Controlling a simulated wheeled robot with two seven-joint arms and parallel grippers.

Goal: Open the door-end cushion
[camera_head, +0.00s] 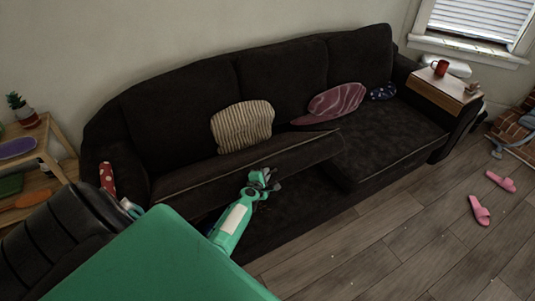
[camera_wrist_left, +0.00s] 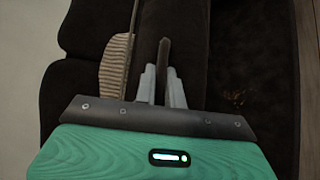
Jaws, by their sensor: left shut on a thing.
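The dark sofa's left seat cushion (camera_head: 205,174) is tilted up, its front edge with light piping raised above the sofa base (camera_head: 285,205). My left gripper (camera_head: 265,180) is at the middle of that raised edge. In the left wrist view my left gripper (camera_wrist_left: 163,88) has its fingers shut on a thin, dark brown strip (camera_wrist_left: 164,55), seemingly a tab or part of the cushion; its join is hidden. The right seat cushion (camera_head: 390,140) lies flat. My right gripper is not in view.
A striped pillow (camera_head: 242,127) rests on the raised cushion by the backrest. A red mug (camera_head: 440,68) stands on the armrest tray (camera_head: 435,87).

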